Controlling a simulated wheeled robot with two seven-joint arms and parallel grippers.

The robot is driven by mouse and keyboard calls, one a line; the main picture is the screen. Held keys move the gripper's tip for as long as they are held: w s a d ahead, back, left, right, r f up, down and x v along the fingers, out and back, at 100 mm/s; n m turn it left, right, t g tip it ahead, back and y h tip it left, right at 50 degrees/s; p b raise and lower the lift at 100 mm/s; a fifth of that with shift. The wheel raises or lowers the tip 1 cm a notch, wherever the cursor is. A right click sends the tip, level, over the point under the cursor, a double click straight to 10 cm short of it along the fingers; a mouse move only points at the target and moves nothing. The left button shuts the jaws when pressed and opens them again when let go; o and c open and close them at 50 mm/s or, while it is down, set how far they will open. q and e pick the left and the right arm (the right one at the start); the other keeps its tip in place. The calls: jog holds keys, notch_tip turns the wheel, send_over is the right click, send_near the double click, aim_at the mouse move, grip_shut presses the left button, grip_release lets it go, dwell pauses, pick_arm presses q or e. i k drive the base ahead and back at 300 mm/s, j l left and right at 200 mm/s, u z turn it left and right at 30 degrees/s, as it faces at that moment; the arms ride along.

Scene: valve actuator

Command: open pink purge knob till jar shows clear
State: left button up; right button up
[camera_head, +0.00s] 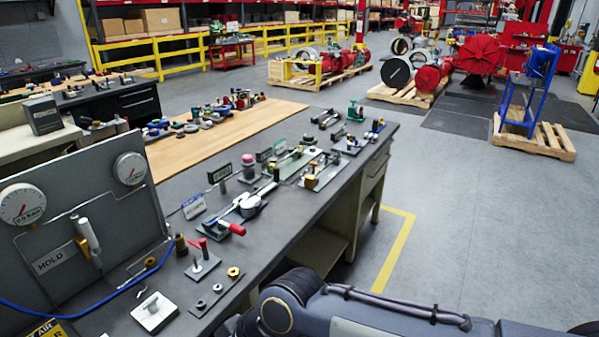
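A small pink-topped knob (248,160) stands upright on the dark workbench (300,215), behind the lever fittings. It is too small to tell whether it is the purge knob or how far it is turned. I cannot make out a jar for certain. One of my arms crosses the bottom right, over the floor beside the bench, but its gripper is not visible. Neither gripper shows in this view.
A grey panel (85,240) with two round gauges and a HOLD label stands at the left. A red-handled valve (232,228), a red lever (203,248), a white block (155,312) and several small fittings occupy the bench. Floor (480,230) at the right is open.

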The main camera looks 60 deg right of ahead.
aim_at(246, 158)
jog(key=i+l+z, duration=0.1)
jog(key=l+z, duration=0.15)
jog(key=z, duration=0.15)
jog(key=i+l+z, duration=0.1)
jog(key=z, duration=0.3)
jog(key=i+l+z, duration=0.2)
jog(key=z, duration=0.15)
jog(key=i+l+z, duration=0.15)
jog(key=z, duration=0.25)
jog(key=i+l, duration=0.1)
jog(key=i+l+u, duration=0.1)
jog(key=u, duration=0.35)
jog(key=l+u, duration=0.2)
jog(key=u, duration=0.3)
jog(key=i+l+u, duration=0.1)
jog(key=l+u, duration=0.15)
jog(key=u, duration=0.2)
jog(key=l+u, duration=0.2)
jog(key=u, duration=0.25)
jog(key=l+u, duration=0.15)
jog(key=l, duration=0.3)
jog(key=k+l+u, duration=0.15)
jog(key=l, duration=0.3)
jog(key=l+u, duration=0.15)
jog(key=l, duration=0.3)
jog(key=k+l+u, duration=0.15)
jog(key=l, duration=0.7)
jog(key=i, duration=0.05)
